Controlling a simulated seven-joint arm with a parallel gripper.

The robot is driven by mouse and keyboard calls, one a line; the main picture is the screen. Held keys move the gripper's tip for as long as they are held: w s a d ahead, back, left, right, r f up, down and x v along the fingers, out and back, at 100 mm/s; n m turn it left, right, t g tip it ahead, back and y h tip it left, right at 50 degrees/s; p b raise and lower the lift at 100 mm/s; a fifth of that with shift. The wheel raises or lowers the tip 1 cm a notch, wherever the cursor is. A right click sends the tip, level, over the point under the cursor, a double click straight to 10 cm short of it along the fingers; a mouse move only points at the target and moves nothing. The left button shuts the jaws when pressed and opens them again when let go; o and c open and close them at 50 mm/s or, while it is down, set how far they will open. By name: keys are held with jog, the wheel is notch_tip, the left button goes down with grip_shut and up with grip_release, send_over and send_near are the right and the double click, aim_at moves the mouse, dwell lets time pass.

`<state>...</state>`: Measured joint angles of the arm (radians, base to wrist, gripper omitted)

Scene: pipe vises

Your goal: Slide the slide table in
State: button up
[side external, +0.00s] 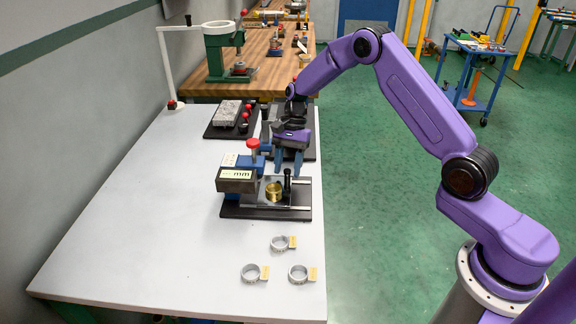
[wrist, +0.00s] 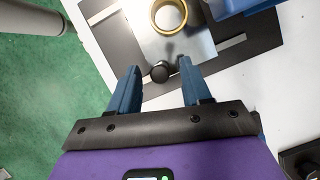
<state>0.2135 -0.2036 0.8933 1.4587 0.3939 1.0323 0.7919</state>
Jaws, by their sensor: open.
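The slide table is a bright metal plate (wrist: 198,45) on rails over a black base (side external: 262,212). A brass ring (side external: 274,190) sits on it, also in the wrist view (wrist: 168,14). A black knob on a post (side external: 287,178) stands at the plate's near edge in the wrist view (wrist: 159,72). My gripper (side external: 289,172) is open and empty. In the wrist view its two blue fingers (wrist: 159,66) lie either side of the knob, apart from it. I cannot tell how far above the knob the fingertips are.
A grey "mm" display block (side external: 237,181) and a blue body with a red knob (side external: 253,146) adjoin the slide on the left. A black fixture (side external: 220,132) stands behind. The white table's left is clear.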

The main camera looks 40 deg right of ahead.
aim_at(268, 181)
jog(key=shift+c, duration=0.3)
grip_shut()
jog(key=shift+w+a, duration=1.75)
jog(key=shift+w, duration=0.05)
jog(key=shift+o, duration=0.3)
grip_release()
jog(key=shift+a, duration=0.1)
jog(key=v, duration=1.7)
jog(key=shift+r, duration=0.25)
